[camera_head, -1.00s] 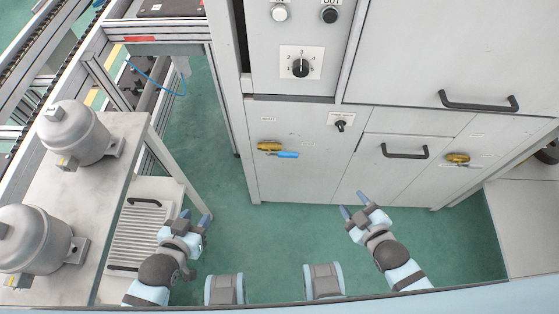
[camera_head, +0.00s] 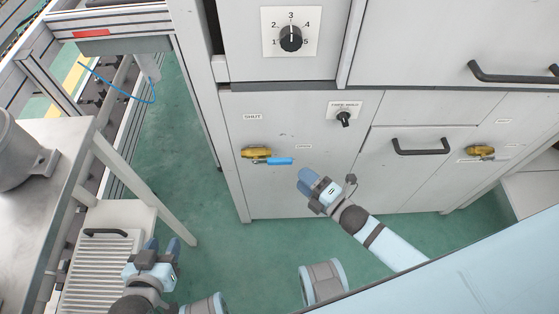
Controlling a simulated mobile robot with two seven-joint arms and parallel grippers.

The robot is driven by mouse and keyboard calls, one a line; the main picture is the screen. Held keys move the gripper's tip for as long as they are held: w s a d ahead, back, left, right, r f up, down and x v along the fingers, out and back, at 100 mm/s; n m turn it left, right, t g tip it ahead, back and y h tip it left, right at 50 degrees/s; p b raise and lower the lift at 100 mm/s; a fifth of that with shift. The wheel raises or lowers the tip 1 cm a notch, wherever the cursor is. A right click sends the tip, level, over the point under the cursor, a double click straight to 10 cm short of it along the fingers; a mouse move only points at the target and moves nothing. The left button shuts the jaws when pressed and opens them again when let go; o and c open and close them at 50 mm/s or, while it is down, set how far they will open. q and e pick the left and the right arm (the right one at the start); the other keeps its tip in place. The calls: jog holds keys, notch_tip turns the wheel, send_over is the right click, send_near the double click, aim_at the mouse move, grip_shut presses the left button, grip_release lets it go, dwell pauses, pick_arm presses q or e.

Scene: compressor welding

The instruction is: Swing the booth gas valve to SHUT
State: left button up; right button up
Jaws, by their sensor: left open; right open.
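The gas valve is a brass body (camera_head: 256,153) with a blue lever (camera_head: 279,161) on the grey cabinet's lower left panel. The lever points right, roughly level. A label reading SHUT (camera_head: 253,117) sits above the valve, and a smaller label (camera_head: 303,147) that I cannot read is right of it. My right gripper (camera_head: 308,181) is open and empty, a little below and right of the lever's end, apart from it in the picture. My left gripper (camera_head: 163,250) is open and empty at lower left, over the floor beside the ribbed box.
A second brass valve (camera_head: 481,153) is on the right panel. A black selector switch (camera_head: 344,118), a numbered dial (camera_head: 291,39) and a black drawer handle (camera_head: 421,148) stick out from the cabinet. A steel table (camera_head: 60,150) stands at left. Green floor (camera_head: 185,190) is clear before the cabinet.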

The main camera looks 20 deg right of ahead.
aim_at(284, 164)
jog(key=b+x, duration=0.1)
jog(key=x, duration=0.8)
jog(key=shift+f, duration=0.1)
grip_shut()
